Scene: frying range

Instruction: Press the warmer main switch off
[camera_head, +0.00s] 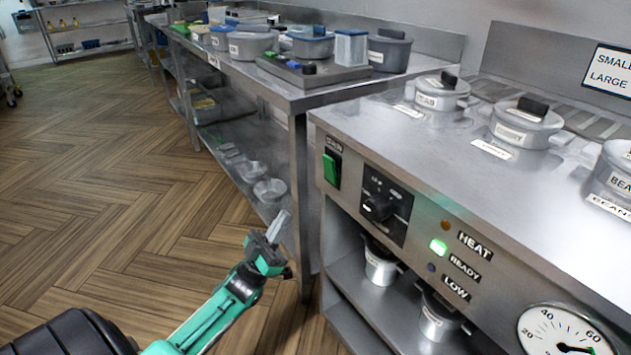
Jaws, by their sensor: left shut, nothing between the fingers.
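The warmer main switch (332,166) is a green rocker in a dark frame at the left end of the warmer's front panel. A small label sits above it; its print is hard to read. I cannot tell which half of the rocker is pressed in. My left gripper (279,226) is shut and empty, its fingers pointing up. In the picture it is below and to the left of the switch, apart from it, in front of the neighbouring table's legs. My right gripper is not in view.
The panel also carries a black knob (379,207), a lit green READY lamp (438,247), unlit HEAT and LOW lamps and a round gauge (566,335). Lidded pots (442,92) sit in the warmer top. A steel table with containers stands at the back. Wooden floor is clear at left.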

